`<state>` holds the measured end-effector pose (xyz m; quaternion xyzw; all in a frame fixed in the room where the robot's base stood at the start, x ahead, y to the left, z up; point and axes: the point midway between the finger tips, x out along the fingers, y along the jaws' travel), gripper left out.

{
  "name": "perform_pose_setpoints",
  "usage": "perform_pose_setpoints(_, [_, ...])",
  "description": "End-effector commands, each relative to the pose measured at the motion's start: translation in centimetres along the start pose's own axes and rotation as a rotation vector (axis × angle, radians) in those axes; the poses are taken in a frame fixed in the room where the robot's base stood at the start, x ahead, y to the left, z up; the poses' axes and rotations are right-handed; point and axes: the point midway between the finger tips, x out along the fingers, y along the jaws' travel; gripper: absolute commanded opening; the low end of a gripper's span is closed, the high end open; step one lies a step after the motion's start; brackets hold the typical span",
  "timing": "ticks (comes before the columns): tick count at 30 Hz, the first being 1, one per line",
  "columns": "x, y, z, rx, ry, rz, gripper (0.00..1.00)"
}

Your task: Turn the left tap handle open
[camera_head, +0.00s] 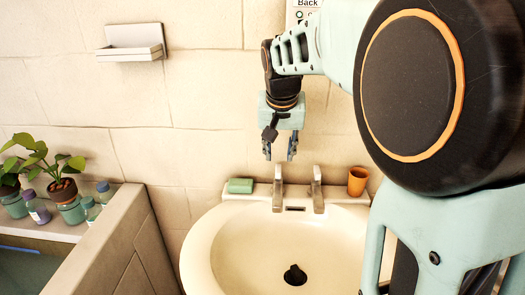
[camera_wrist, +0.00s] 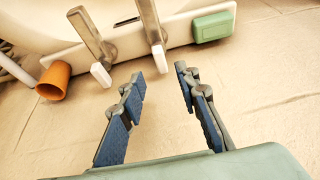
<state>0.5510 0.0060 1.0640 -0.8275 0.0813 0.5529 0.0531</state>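The left tap handle (camera_head: 277,188) is a grey upright lever on the back ledge of the washbasin (camera_head: 205,240). The right tap handle (camera_head: 317,189) stands beside it. My gripper (camera_head: 279,153) points down just above the left handle, apart from it, with its fingers spread and nothing between them. In the wrist view the picture is turned about: the left handle (camera_wrist: 150,28) is the one nearer the soap, and its pale tip lies just ahead of my open fingertips (camera_wrist: 159,74). The right handle (camera_wrist: 92,37) lies to the left there.
A green soap bar (camera_head: 240,186) lies on the ledge left of the taps. An orange cup (camera_head: 357,181) stands to the right. A wall soap dish (camera_head: 134,43) hangs at upper left. Potted plants (camera_head: 62,188) and small bottles (camera_head: 37,207) stand on a low ledge at left.

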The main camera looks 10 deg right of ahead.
Motion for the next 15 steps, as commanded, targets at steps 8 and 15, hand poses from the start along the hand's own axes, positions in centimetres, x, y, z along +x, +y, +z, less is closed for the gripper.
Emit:
perform_pose_setpoints(8, [5.3,0.0,0.1,0.002,-0.004,0.001,0.3])
perform_pose_setpoints(15, [7.3,0.0,0.0,0.002,0.0,-0.001,0.3])
